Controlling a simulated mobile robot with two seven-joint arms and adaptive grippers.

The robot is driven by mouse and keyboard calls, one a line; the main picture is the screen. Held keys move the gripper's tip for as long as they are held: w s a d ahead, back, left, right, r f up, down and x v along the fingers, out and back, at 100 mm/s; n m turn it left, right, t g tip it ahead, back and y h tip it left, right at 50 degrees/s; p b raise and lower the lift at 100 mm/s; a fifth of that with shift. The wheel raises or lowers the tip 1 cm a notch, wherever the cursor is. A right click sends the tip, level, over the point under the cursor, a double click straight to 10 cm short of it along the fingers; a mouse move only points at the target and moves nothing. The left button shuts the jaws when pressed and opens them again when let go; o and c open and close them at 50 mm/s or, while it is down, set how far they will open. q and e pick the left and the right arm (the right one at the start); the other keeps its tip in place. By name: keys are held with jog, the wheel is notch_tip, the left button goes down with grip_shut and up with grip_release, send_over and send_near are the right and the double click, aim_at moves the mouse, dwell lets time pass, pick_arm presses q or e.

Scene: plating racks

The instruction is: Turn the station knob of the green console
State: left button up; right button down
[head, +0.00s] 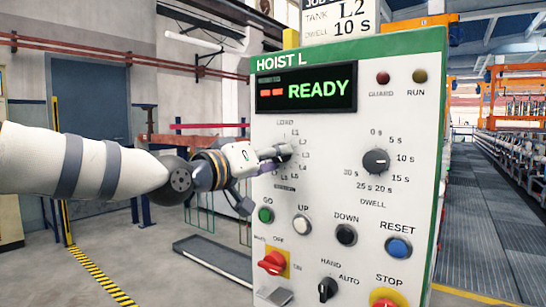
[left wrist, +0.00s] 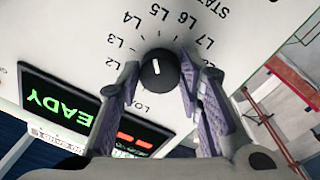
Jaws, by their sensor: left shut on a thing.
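The green-topped console (head: 350,47), headed HOIST L, faces me, with READY on its display (head: 306,88). The station knob (left wrist: 160,72) is round and black with a white mark, ringed by labels from L2 up to L7 and more. Its mark tilts toward the L4–L5 side in the left wrist view. My left gripper (head: 276,157) reaches the knob from the left. Its fingers (left wrist: 158,88) are shut on the knob, one on each side, and hide part of it in the head view. My right gripper is in neither view.
A sign above reads TANK L2, DWELL 10 s (head: 338,20). The dwell knob (head: 376,162) is to the right. Below are a green GO button (head: 266,215), UP (head: 302,224), DOWN (head: 346,235), blue RESET (head: 398,248), and a red switch (head: 272,263).

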pick_arm(q)
jog(key=shift+r+m, duration=0.1)
jog(key=shift+m, duration=1.1)
jog(key=o, duration=1.2)
jog(key=shift+c, duration=0.2)
jog(key=v, duration=1.2)
